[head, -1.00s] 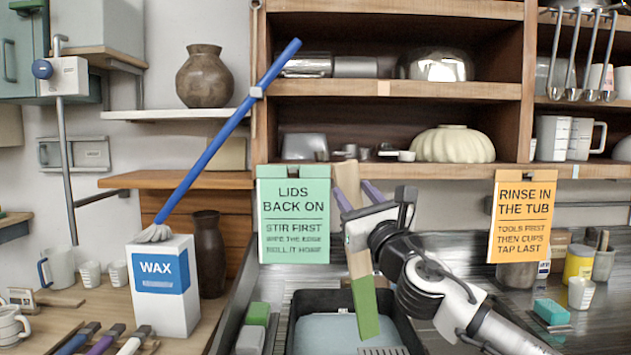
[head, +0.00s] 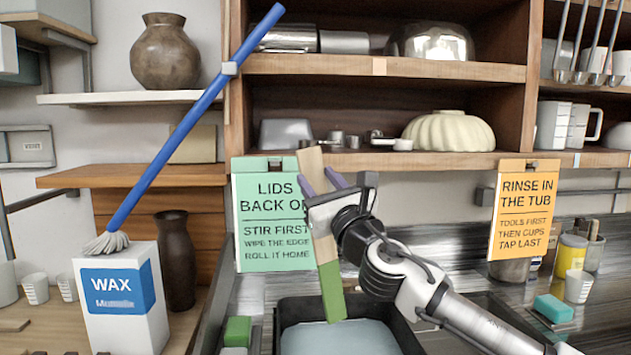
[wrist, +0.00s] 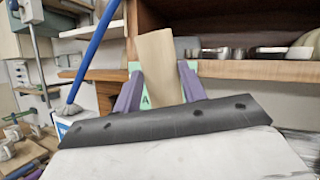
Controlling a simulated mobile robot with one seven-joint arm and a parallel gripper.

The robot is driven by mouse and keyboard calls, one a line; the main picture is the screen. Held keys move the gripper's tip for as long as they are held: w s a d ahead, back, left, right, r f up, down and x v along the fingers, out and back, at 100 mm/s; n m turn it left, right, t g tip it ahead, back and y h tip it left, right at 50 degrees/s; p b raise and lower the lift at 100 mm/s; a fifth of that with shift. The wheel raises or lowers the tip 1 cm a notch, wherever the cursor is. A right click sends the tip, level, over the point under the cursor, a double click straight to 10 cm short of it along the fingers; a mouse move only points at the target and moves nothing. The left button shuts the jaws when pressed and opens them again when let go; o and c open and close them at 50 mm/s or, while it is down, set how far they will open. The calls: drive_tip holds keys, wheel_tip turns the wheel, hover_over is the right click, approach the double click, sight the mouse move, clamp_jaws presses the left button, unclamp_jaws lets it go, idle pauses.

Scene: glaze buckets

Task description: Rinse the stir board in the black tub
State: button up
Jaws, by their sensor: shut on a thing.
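The stir board (head: 322,240) is a long flat wooden strip with a green lower end. My gripper (head: 321,181), with purple fingers, is shut on its upper part and holds it slightly tilted. In the wrist view the board's bare wooden end (wrist: 158,75) stands between my purple fingers (wrist: 160,92). The black tub (head: 408,338) is at the bottom of the head view, with grey-blue water in it. The board's green tip is over the tub's far side; whether it touches the water I cannot tell.
A green sign (head: 270,215) hangs behind the board, and an orange sign (head: 523,210) hangs at right. A white wax box (head: 125,300) with a blue-handled brush (head: 190,130) stands at left. A teal sponge (head: 553,308) and a yellow pot (head: 571,256) are on the right.

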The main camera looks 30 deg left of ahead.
sight(330, 266)
drive_tip(key=shift+d+f+b, duration=0.25)
drive_tip(key=shift+f+b, duration=0.3)
drive_tip(key=shift+f, duration=0.25)
drive_tip(key=w+f+b, duration=0.1)
drive_tip(key=f+b, duration=0.3)
drive_tip(key=f, duration=0.2)
drive_tip(key=w+d+f+b, duration=0.1)
drive_tip(key=f+b, duration=0.4)
drive_tip(key=f, duration=0.1)
drive_tip(key=w+f+b, duration=0.1)
drive_tip(key=f+b, duration=0.4)
drive_tip(key=f, duration=0.1)
drive_tip(key=shift+w+d+f, duration=0.15)
drive_tip(key=shift+w+d, duration=0.05)
drive_tip(key=shift+w, duration=0.1)
